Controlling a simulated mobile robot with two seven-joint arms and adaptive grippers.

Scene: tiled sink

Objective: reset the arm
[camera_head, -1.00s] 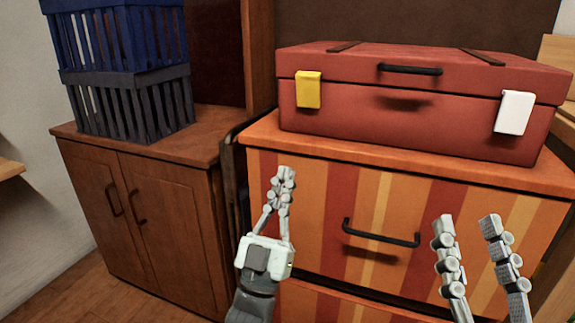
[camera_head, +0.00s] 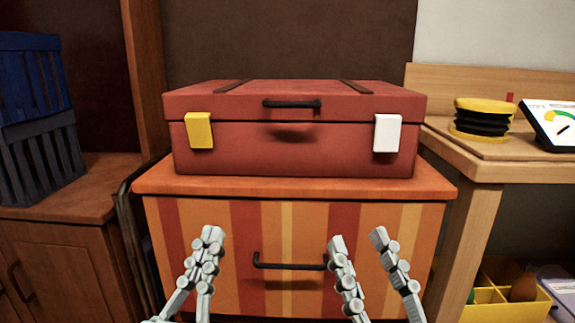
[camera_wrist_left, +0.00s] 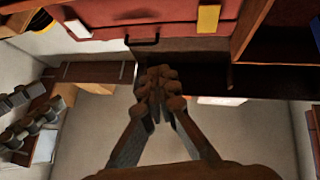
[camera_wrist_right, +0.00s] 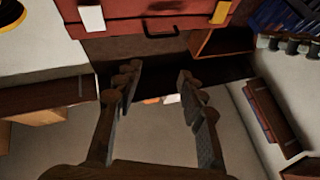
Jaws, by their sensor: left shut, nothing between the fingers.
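My left gripper (camera_head: 212,236) is in front of the striped drawer cabinet, left of the drawer handle. Its fingers are together with nothing between them; the left wrist view shows them meeting too (camera_wrist_left: 160,75). My right gripper (camera_head: 357,240) is in front of the same cabinet, to the right of the handle. Its fingers stand apart with nothing between them, and the right wrist view shows the open gap as well (camera_wrist_right: 158,75). Both grippers point upward in the head view. My arms are mostly below the frame.
A closed red suitcase (camera_head: 230,150) with a yellow and a white clasp lies on the striped drawer cabinet (camera_head: 228,225). Blue and grey crates (camera_head: 40,150) stand on a brown cabinet at left. A wooden table (camera_head: 490,168) with a yellow-and-black round object (camera_head: 482,118) stands at right.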

